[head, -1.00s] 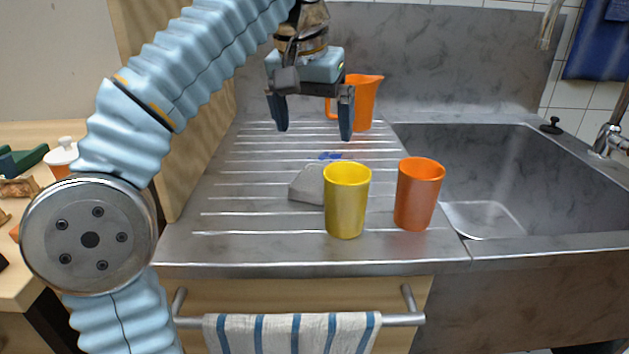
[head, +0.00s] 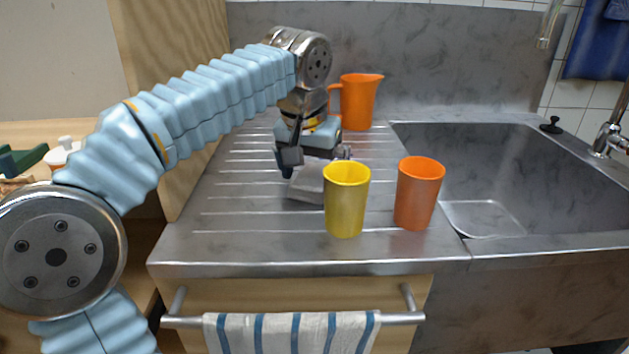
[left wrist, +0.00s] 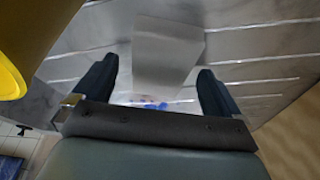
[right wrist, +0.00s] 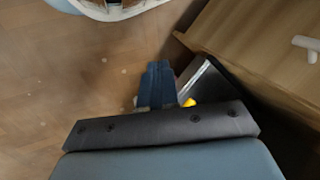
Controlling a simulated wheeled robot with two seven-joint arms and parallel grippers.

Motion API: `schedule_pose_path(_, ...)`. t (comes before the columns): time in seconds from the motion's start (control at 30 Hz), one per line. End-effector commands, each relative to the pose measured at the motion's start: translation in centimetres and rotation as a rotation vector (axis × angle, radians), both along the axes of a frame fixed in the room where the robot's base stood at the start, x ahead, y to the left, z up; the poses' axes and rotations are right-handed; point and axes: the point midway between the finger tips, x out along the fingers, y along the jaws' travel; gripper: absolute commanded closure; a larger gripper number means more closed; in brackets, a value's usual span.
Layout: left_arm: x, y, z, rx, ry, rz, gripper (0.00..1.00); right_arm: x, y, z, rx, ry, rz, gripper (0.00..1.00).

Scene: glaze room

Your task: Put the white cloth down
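The white cloth (head: 305,187) lies as a flat, pale grey patch on the ribbed steel draining board, partly hidden behind the yellow cup (head: 346,200). My left gripper (head: 314,166) is low over the cloth's back part, fingers pointing down. In the left wrist view the cloth (left wrist: 167,58) shows between and beyond the two spread fingers (left wrist: 155,90), which are open; I see no grip on it. Blue marks show near the cloth's close end there. My right gripper (right wrist: 158,85) has its fingers together, over the floor, with nothing seen in it.
An orange cup (head: 419,194) stands right of the yellow cup, with an orange jug (head: 361,101) at the back. The sink (head: 480,165) is on the right. A striped towel (head: 290,334) hangs on the front rail. A wooden panel (head: 185,90) bounds the board's left side.

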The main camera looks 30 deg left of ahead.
Motion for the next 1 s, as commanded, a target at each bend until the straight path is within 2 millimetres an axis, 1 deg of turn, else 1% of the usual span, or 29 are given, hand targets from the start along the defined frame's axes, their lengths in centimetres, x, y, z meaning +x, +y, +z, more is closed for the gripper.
schedule_pose_path(0.03,0.0,0.0,0.0,0.000,0.000,0.000,0.07,0.0,0.0,0.0,0.000,0.000,0.000,1.00)
schedule_pose_path(0.4,0.0,0.0,0.0,0.000,0.000,0.000,0.64,0.0,0.0,0.0,0.000,0.000,0.000,1.00)
schedule_pose_path(0.43,0.0,0.0,0.0,0.000,0.000,0.000,0.66,0.0,0.0,0.0,0.000,0.000,0.000,1.00)
schedule_pose_path(0.63,0.0,0.0,0.1,0.000,0.000,0.000,0.66,0.0,0.0,0.0,0.000,0.000,0.000,1.00)
schedule_pose_path(0.77,0.1,0.0,0.9,0.000,-0.002,-0.001,0.66,0.0,0.0,0.0,0.000,0.000,0.000,1.00)
schedule_pose_path(0.87,0.1,-0.1,2.3,-0.002,-0.002,-0.002,0.66,0.0,0.0,0.0,0.000,0.000,0.000,1.00)
schedule_pose_path(1.0,0.1,-0.1,5.4,-0.004,-0.004,-0.002,0.66,0.0,0.0,0.0,0.000,0.000,0.000,1.00)
